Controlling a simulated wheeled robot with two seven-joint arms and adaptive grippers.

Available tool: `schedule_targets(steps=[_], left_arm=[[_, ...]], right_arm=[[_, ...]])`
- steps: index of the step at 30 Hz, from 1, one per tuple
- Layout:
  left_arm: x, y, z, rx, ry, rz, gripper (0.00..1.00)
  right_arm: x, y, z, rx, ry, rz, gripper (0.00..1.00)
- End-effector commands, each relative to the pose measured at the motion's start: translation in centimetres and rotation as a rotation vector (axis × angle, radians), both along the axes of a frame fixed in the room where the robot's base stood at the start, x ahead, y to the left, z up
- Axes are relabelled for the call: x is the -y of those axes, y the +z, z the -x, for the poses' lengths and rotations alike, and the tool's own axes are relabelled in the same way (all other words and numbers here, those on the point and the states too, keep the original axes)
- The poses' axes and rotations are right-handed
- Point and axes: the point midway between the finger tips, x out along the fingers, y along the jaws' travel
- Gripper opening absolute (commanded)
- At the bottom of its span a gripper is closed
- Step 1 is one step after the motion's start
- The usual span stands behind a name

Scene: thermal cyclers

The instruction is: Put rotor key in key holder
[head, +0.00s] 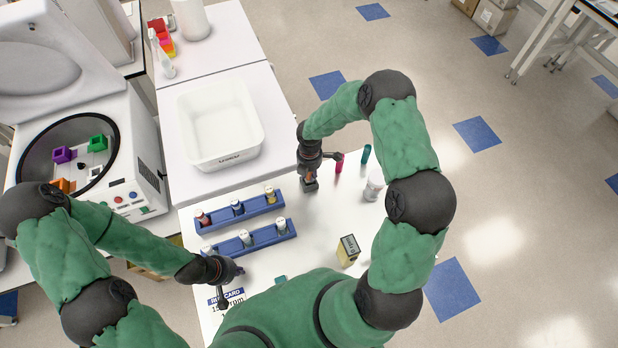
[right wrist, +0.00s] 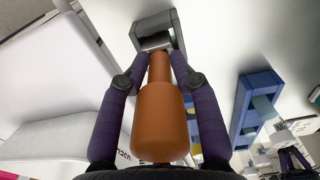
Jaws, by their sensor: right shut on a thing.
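The rotor key (right wrist: 160,112) has an orange-brown handle and fills the middle of the right wrist view. My right gripper (head: 309,180) is shut on it, with a purple finger on each side of the handle. The key holder (right wrist: 146,28), a dark grey block-like frame, lies just beyond the narrow end of the key. In the head view the holder (head: 310,187) is a small dark block under my right gripper. I cannot tell whether the key's tip is inside it. My left gripper (head: 232,287) is above the run card, its fingers spread and empty.
Two blue racks (head: 206,227) with capped vials stand left of the holder. A white bin (head: 180,120) is behind them. Pink (head: 339,163) and teal (head: 366,154) tubes and a white container (head: 373,188) stand to the right. A centrifuge (head: 145,150) stands open at left.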

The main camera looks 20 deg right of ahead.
Motion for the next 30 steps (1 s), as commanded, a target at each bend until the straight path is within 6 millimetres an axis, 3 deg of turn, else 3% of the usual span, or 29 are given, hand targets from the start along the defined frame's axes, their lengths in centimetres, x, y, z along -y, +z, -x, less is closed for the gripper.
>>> schedule_targets(steps=[1,4,17,18,20,30], left_arm=[[0.0,-1.0,0.0,0.0,0.0,0.0,0.0],[0.0,-1.6,0.0,-0.001,0.0,0.0,0.0],[0.0,-1.9,0.0,-0.001,0.0,0.0,0.0],[0.0,-1.8,0.0,-0.001,0.0,0.0,0.0],[0.0,-1.8,0.0,-0.001,0.0,0.0,0.0],[0.0,-1.7,0.0,-0.001,0.0,0.0,0.0]], right_arm=[[-0.1,-1.3,0.1,-0.003,0.001,0.0,0.0],[-0.1,-2.3,0.1,-0.002,0.0,-0.001,0.0],[-0.1,-2.7,0.1,-0.001,0.0,-0.001,0.0],[-0.1,-2.6,0.1,-0.002,0.0,-0.001,0.38],[-0.1,-2.6,0.1,-0.002,0.0,-0.001,0.55],[-0.1,-2.5,0.1,-0.002,0.0,-0.001,0.57]])
